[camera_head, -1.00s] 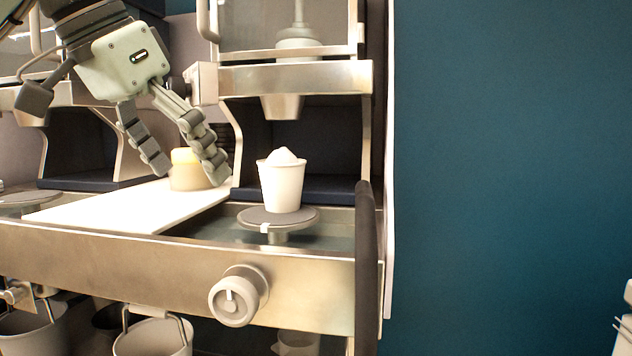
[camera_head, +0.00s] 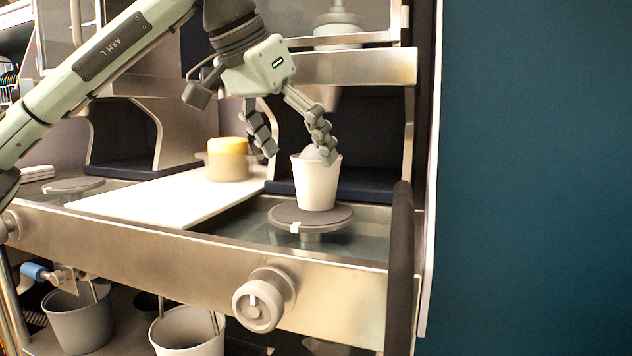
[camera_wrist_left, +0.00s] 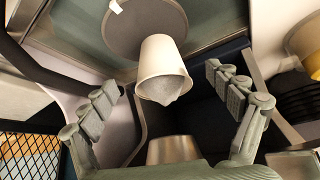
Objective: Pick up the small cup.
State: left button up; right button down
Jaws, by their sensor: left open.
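The small white cup (camera_head: 316,184) stands upright on a round grey stand at the front of the machine. A pale heaped filling shows at its mouth in the left wrist view, where the cup (camera_wrist_left: 161,62) appears between and beyond the fingers. My left gripper (camera_head: 297,158) is open, just above and behind the cup's rim, with one finger overlapping the cup's top in the head view. In the left wrist view my left gripper (camera_wrist_left: 170,103) has its fingers spread, one on each side, apart from the cup. My right gripper is not in view.
The round stand (camera_head: 345,219) bears the cup. A white board (camera_head: 150,205) lies to the left, with a yellow-topped container (camera_head: 228,160) at its back. A metal spout (camera_wrist_left: 172,150) is close to the gripper. A round knob (camera_head: 260,303) juts from the front panel.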

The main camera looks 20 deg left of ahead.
pick_arm(q)
jog(key=w, duration=0.1)
jog(key=w+d, duration=0.1)
jog(key=w, duration=0.1)
jog(key=shift+d+f, duration=0.25)
jog(key=shift+f, duration=0.15)
jog(key=shift+w+f, duration=0.1)
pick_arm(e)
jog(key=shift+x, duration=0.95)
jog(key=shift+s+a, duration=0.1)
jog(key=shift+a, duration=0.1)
pick_arm(q)
jog(key=c, duration=1.3)
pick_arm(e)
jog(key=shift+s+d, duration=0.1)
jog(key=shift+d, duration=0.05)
